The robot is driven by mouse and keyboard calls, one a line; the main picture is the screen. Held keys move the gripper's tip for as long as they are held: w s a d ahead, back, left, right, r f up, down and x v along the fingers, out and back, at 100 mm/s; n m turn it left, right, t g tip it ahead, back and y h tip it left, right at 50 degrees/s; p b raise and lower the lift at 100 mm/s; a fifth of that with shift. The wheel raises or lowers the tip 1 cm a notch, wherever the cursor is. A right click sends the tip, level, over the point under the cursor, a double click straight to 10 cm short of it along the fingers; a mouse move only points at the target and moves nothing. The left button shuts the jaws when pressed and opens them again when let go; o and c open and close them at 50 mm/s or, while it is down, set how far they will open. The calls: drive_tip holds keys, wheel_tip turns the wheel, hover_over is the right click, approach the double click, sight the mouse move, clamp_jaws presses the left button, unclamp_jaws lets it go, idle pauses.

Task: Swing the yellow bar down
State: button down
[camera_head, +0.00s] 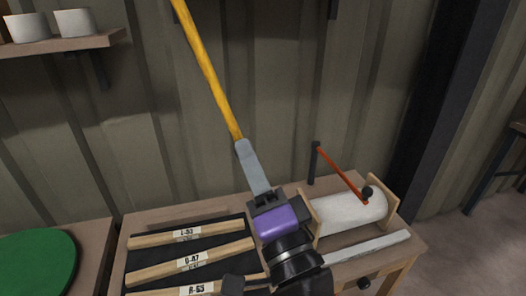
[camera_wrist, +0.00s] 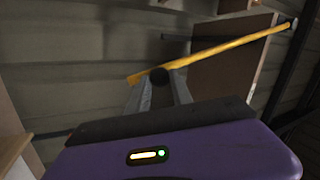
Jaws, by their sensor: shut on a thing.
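The yellow bar (camera_head: 208,70) slants from the top edge of the head view down and right to my gripper (camera_head: 239,142). Its upper end is out of that view. In the wrist view the yellow bar (camera_wrist: 225,46) rises to the right, toward a dark fitting at its far end. My gripper's grey fingers (camera_wrist: 160,80) are closed at the bar's near end, with a dark round piece between the fingertips. The exact contact is partly hidden by the fingers.
Below stands a wooden bench with a dark tray (camera_head: 205,243) of labelled wooden strips. To its right are a white roll (camera_head: 345,212) in a wooden holder and a red lever (camera_head: 340,172). A shelf (camera_head: 60,44) with white cups is at upper left. A ribbed wall stands behind.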

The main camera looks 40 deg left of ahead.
drive_tip(key=shift+r, duration=0.1)
drive_tip(key=c, duration=1.2)
unclamp_jaws()
drive_tip(key=shift+a, duration=0.1)
drive_tip(key=shift+o, duration=0.2)
drive_tip(key=b+v, duration=0.1)
drive_tip(key=v, duration=0.7)
drive_tip(key=shift+b, duration=0.3)
